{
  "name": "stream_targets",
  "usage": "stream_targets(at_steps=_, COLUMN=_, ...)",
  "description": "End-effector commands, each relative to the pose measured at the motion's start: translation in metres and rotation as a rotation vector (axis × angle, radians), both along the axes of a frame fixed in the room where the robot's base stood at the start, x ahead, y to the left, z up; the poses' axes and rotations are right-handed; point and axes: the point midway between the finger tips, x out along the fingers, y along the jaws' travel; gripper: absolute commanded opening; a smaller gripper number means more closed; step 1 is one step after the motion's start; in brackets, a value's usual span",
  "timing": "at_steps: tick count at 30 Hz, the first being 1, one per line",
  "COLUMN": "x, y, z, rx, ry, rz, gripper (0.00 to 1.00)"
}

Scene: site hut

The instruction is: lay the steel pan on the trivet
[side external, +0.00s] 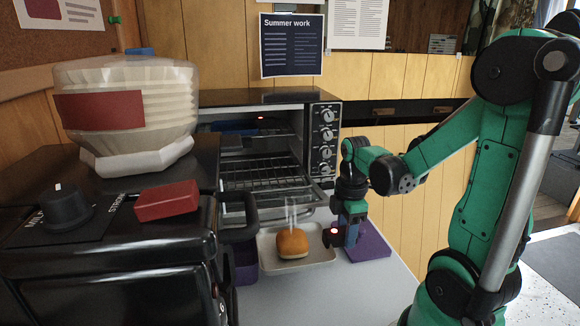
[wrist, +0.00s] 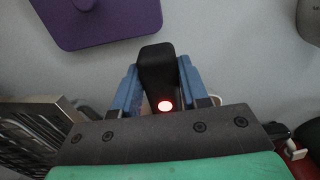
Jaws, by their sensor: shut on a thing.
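The pale steel pan (side external: 320,253) is in front of the toaster oven in the side external view, with a steaming bun (side external: 292,243) in it. My gripper (side external: 345,238) is shut on the black handle at the pan's right end; a red light glows on it. The purple trivet (side external: 372,243) lies just right of my gripper, partly hidden, and shows in the wrist view (wrist: 108,20). I cannot tell whether the pan touches the counter.
The toaster oven (side external: 325,140) stands open behind the pan, its rack (side external: 262,172) showing. A black coffee machine (side external: 120,270) stands left, with a red block (side external: 167,201) and paper filters (side external: 130,110) on top. A dark purple container (side external: 244,268) is left of the pan.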

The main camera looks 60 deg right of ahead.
Motion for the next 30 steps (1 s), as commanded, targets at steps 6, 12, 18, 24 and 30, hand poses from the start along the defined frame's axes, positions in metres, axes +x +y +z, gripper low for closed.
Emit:
stream_targets(at_steps=6, x=0.000, y=0.000, z=-0.022, rx=0.000, ry=0.000, rz=0.000, gripper=0.00)
stream_targets(at_steps=12, x=0.000, y=0.000, z=-0.025, rx=0.000, ry=0.000, rz=0.000, gripper=0.00)
stream_targets(at_steps=18, x=0.000, y=0.000, z=-0.026, rx=0.000, ry=0.000, rz=0.000, gripper=0.00)
stream_targets(at_steps=24, x=0.000, y=0.000, z=-0.027, rx=0.000, ry=0.000, rz=0.000, gripper=0.70)
stream_targets(at_steps=30, x=0.000, y=0.000, z=-0.028, rx=0.000, ry=0.000, rz=0.000, gripper=0.70)
